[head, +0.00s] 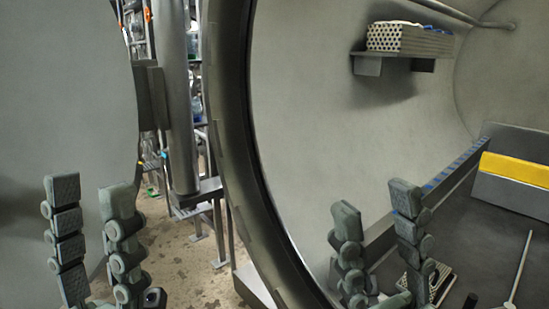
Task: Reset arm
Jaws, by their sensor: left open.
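My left gripper (90,193) stands upright at the lower left of the head view, in front of the large grey round door. Its two jointed fingers are apart, with nothing between them. My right gripper (375,208) stands upright at the lower right, in front of the autoclave's opening. Its two fingers are also apart, and I see no object held between them. The lower parts of both grippers are cut off by the bottom edge. The autoclave chamber (310,110) is open, with a dark round rim (238,130).
Inside, a stack of perforated trays (410,38) rests on a wall bracket. A rail with blue marks (455,175), a yellow-striped panel (515,168), a perforated piece (440,283) and a thin rod (521,265) lie lower down. The door (60,90) fills the left; metal framework stands in the gap.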

